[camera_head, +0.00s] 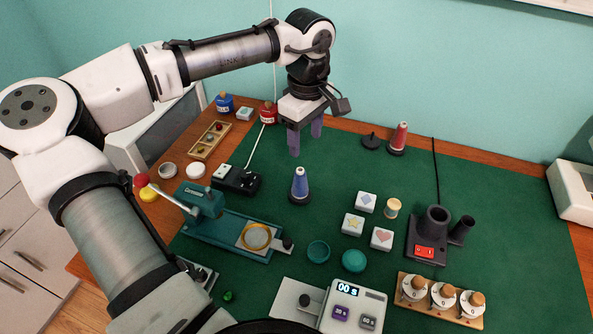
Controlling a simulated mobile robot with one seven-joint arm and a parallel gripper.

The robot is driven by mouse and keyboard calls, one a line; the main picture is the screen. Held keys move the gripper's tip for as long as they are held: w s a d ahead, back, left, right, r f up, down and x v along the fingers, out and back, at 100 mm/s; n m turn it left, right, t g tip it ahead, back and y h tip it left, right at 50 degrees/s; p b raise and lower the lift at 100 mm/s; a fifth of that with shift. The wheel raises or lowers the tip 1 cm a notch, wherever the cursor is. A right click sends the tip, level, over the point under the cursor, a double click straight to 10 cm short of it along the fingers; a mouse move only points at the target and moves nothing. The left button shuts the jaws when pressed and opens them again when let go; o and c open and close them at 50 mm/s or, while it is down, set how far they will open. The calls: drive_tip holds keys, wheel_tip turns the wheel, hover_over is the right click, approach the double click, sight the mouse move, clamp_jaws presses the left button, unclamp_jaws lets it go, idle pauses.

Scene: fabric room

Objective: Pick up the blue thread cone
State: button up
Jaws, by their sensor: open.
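The blue thread cone (300,184) stands upright on a dark round base on the green mat, near the middle of the table. My gripper (305,140) points downward above and behind the cone. Its two purple-grey fingers are spread apart with nothing between them. The gripper and the cone are apart.
A red thread cone (399,137) stands at the back right beside an empty dark stand (372,141). A teal press (215,215) lies left of the blue cone. White blocks (353,223) and a spool (393,208) lie right of it. A black power strip (237,181) lies behind left.

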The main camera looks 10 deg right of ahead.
sight(300, 169)
drive_tip(key=f, duration=0.7)
drive_tip(key=shift+s+f+p, duration=0.2)
drive_tip(key=shift+f+p, duration=0.1)
drive_tip(key=shift+p, duration=0.05)
drive_tip(key=shift+w+a+f+p, duration=0.15)
drive_tip(key=shift+f+p, duration=0.05)
drive_tip(key=shift+f, duration=0.65)
drive_tip(key=shift+w+a+f+p, duration=0.1)
drive_tip(key=shift+a+f+p, duration=0.1)
drive_tip(key=shift+f, duration=0.7)
drive_tip(key=shift+w+a+f+p, duration=0.15)
drive_tip(key=shift+f+p, duration=0.05)
drive_tip(key=shift+f, duration=0.65)
drive_tip(key=shift+c, duration=0.2)
drive_tip(key=c, duration=1)
drive_tip(key=shift+r, duration=0.1)
drive_tip(key=shift+c, duration=0.2)
